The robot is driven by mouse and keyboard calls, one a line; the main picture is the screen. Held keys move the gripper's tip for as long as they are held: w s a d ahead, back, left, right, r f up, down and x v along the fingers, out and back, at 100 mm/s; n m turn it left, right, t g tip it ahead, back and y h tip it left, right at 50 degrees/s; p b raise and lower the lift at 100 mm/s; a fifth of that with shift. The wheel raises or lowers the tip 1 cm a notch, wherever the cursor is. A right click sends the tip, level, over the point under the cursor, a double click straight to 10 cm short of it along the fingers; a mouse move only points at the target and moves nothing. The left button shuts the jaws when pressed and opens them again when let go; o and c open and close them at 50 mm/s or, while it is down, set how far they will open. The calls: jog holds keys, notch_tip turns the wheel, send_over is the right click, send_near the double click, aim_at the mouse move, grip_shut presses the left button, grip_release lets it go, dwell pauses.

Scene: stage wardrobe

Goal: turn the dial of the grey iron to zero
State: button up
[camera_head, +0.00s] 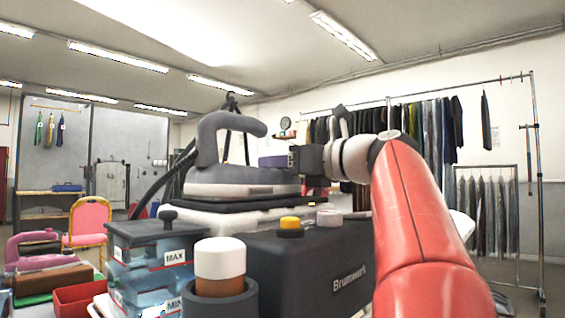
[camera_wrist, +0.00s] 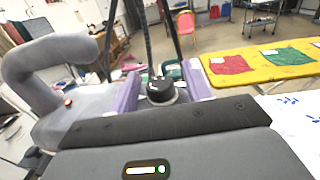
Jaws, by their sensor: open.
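The grey iron (camera_head: 240,180) rests on top of the dark steam station, its looped handle standing up. In the wrist view its handle (camera_wrist: 45,65) is at the left. A black round dial (camera_wrist: 161,91) shows between my two purple fingers, with a finger on each side and apparent gaps. Whether either finger touches it, I cannot tell. My gripper (camera_head: 272,161) is open, at the right of the iron's handle just above its body. The dial does not show clearly in the head view, and I cannot read its setting.
The steam station (camera_head: 310,270) carries a yellow knob (camera_head: 290,224). A water tank (camera_head: 150,270) and a brown bottle with a white cap (camera_head: 219,262) stand in front. A pink iron (camera_head: 32,245) and red bin (camera_head: 80,298) are at left. A yellow board (camera_wrist: 240,72) appears in the wrist view.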

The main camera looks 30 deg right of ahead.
jog(key=c, duration=1)
jog(key=shift+o, duration=0.2)
jog(key=shift+r+n+y+p, duration=0.1)
jog(key=shift+n+y+p, duration=0.2)
jog(key=shift+y+p, duration=0.1)
jog(key=shift+r+n+g+y+p, duration=0.2)
jog(key=shift+n+g+y+p, duration=0.65)
jog(key=shift+y+p, duration=0.35)
jog(key=n+g+y+p, duration=0.3)
jog(key=g+p, duration=0.1)
jog(key=p, duration=0.1)
jog(key=shift+r+n+y, duration=0.15)
jog(key=shift+n+y, duration=0.1)
jog(key=shift+y, duration=0.15)
jog(key=n+g+y+p, duration=0.2)
jog(key=g, duration=0.1)
jog(key=shift+f+p, duration=0.3)
jog(key=shift+p, duration=0.05)
jog(key=shift+f+n+g+y, duration=0.2)
jog(key=shift+n+g+y, duration=0.3)
jog(key=shift+n+g, duration=0.75)
jog(key=shift+g, duration=0.6)
